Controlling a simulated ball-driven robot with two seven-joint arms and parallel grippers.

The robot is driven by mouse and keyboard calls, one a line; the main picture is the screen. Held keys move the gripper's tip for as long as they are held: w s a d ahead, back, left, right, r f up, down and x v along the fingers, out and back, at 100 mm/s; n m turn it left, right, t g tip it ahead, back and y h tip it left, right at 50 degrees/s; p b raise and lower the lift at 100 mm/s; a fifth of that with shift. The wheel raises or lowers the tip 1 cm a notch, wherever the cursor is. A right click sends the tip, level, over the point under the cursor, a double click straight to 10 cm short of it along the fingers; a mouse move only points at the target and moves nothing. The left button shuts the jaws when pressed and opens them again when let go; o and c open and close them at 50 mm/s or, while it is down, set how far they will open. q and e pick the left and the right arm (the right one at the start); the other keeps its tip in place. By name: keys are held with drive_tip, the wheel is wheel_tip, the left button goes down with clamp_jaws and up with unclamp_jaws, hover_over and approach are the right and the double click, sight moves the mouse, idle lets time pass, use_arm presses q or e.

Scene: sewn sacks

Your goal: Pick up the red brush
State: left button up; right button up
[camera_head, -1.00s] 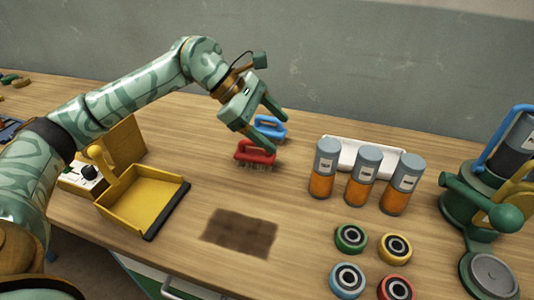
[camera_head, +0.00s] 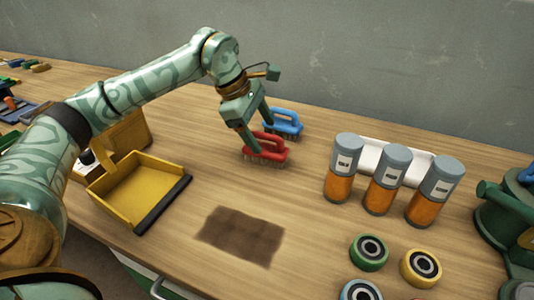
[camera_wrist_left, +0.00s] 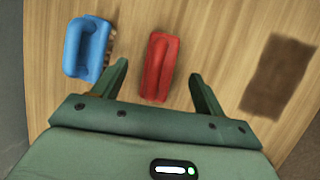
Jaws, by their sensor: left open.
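The red brush (camera_head: 266,148) stands on the wooden table with its bristles down, and its loop handle faces up. In the left wrist view the red brush (camera_wrist_left: 160,66) lies between the two fingers. My left gripper (camera_head: 257,137) is open, its fingers pointing down at the brush, one on each side of it. Whether either finger touches the brush, I cannot tell. A blue brush (camera_head: 285,123) stands just behind the red one; in the left wrist view it (camera_wrist_left: 88,48) is left of the fingers. My right gripper is not in view.
A yellow dustpan (camera_head: 138,192) is at left. A dark brown patch (camera_head: 240,235) marks the table in front. Several orange-and-grey canisters (camera_head: 385,180) stand at right before a white tray (camera_head: 372,155). Several coloured rings (camera_head: 369,252) lie at front right.

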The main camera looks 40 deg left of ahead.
sight(263, 138)
use_arm(q)
drive_tip(key=b+x, duration=0.1)
drive_tip(key=x, duration=0.1)
drive_tip(key=b+x, duration=0.1)
drive_tip(key=x, duration=0.1)
drive_tip(key=shift+a+f, duration=0.15)
drive_tip(key=shift+f, duration=0.25)
drive_tip(key=shift+w+f, duration=0.1)
drive_tip(key=shift+f, duration=0.15)
drive_tip(key=shift+r, duration=0.15)
drive_tip(key=c, duration=1.1)
drive_tip(key=shift+c, duration=0.2)
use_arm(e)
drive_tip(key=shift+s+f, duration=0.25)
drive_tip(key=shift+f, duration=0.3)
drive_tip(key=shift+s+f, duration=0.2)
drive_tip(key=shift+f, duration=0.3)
use_arm(q)
drive_tip(key=shift+r, duration=0.1)
